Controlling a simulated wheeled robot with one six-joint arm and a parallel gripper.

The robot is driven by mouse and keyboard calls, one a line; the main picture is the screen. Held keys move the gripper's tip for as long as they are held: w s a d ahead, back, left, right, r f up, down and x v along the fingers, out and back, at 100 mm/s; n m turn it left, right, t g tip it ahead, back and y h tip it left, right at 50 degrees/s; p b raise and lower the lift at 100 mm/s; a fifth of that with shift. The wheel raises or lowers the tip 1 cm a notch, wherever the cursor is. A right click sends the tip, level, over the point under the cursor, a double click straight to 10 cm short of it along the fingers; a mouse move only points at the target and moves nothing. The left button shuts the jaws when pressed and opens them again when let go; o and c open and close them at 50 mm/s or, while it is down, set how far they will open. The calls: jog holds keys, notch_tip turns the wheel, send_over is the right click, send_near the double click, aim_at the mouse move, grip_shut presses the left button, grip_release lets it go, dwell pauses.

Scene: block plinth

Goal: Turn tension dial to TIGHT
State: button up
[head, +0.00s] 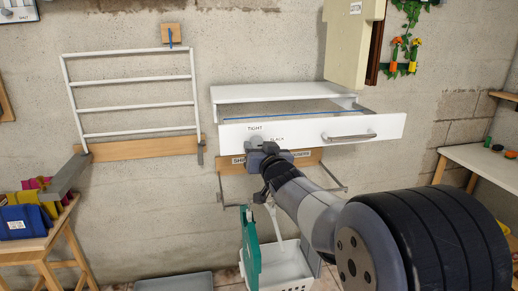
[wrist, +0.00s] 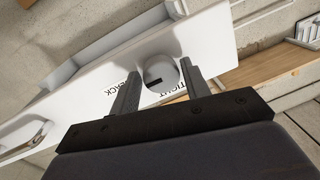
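The tension dial is a round grey knob (wrist: 161,70) on a white drawer front (head: 380,127), beside the words SLACK and TIGHT. In the wrist view a short dark mark shows on the knob's lower left, between the two words; which word it points at I cannot tell. My gripper (wrist: 160,78) is open, with one finger on each side of the knob. Whether either finger touches it is unclear. In the head view my gripper (head: 262,149) is at the drawer's left part, under the word TIGHT, and largely hides the dial.
The drawer is pulled out under a white shelf top (head: 280,92) and has a bar handle (head: 348,137). A white rack (head: 132,100) hangs at left. A white basket (head: 285,268) and a teal panel (head: 250,250) stand below my arm. A cabinet (head: 347,45) hangs above right.

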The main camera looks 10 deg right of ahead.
jog(key=c, duration=0.6)
jog(key=shift+n, duration=0.3)
jog(key=n+b, duration=0.1)
jog(key=n, duration=0.1)
jog(key=shift+f+n, duration=0.1)
jog(key=shift+n, duration=0.2)
jog(key=n+b, duration=0.2)
jog(key=n, duration=0.2)
jog(key=shift+g, duration=0.3)
jog(key=n+h+b, duration=0.1)
jog(key=n, duration=0.4)
jog(key=shift+b, duration=0.4)
jog(key=shift+r+n+h+b, duration=0.15)
jog(key=shift+n+b, duration=0.25)
jog(key=shift+n, duration=0.8)
jog(key=shift+r+n+h+b, duration=0.15)
jog(key=shift+n+b, duration=0.25)
jog(key=shift+n, duration=0.8)
jog(key=o, duration=1)
jog(key=shift+c, duration=0.2)
